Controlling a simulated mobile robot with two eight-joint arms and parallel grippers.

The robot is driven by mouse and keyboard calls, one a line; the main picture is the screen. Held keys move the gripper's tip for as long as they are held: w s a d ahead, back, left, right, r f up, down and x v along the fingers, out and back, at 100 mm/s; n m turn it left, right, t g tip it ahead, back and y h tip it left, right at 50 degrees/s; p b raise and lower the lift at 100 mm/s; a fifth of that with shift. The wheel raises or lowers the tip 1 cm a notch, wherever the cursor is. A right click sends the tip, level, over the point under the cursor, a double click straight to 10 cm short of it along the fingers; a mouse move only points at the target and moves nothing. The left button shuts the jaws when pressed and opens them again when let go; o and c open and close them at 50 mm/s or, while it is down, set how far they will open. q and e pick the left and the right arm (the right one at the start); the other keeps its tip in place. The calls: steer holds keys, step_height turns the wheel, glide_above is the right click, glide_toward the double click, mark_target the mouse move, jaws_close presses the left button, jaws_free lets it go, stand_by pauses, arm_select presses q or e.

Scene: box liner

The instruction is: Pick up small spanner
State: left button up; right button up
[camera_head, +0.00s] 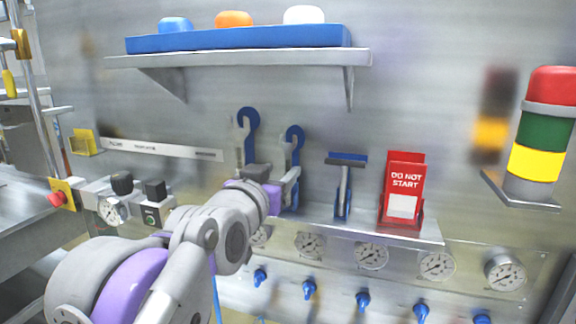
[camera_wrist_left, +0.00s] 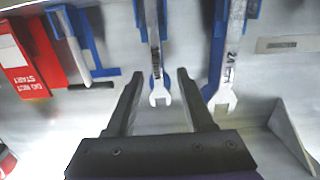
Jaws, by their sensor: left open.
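The small spanner (camera_head: 288,152) is a grey open-ended spanner hanging upright on a blue holder on the metal wall. In the left wrist view, which shows the wall upside down, the small spanner (camera_wrist_left: 153,40) lines up with the gap between my fingers. My left gripper (camera_head: 275,182) is in front of the holders, its fingers partly hidden by my arm in the head view. In the left wrist view my left gripper (camera_wrist_left: 160,75) is open, with one finger on each side of the small spanner's open end. Contact cannot be told. My right gripper is not in view.
A larger spanner (camera_head: 240,142) hangs just left of the small one. A shelf (camera_head: 230,59) is above; gauges (camera_head: 372,254) and blue valves are below.

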mark_target(288, 165)
arm_select(q)
steer(key=shift+x, duration=2.25)
steer(key=shift+s+d+r, duration=0.1)
steer(key=shift+d+r, duration=0.05)
jaws_close()
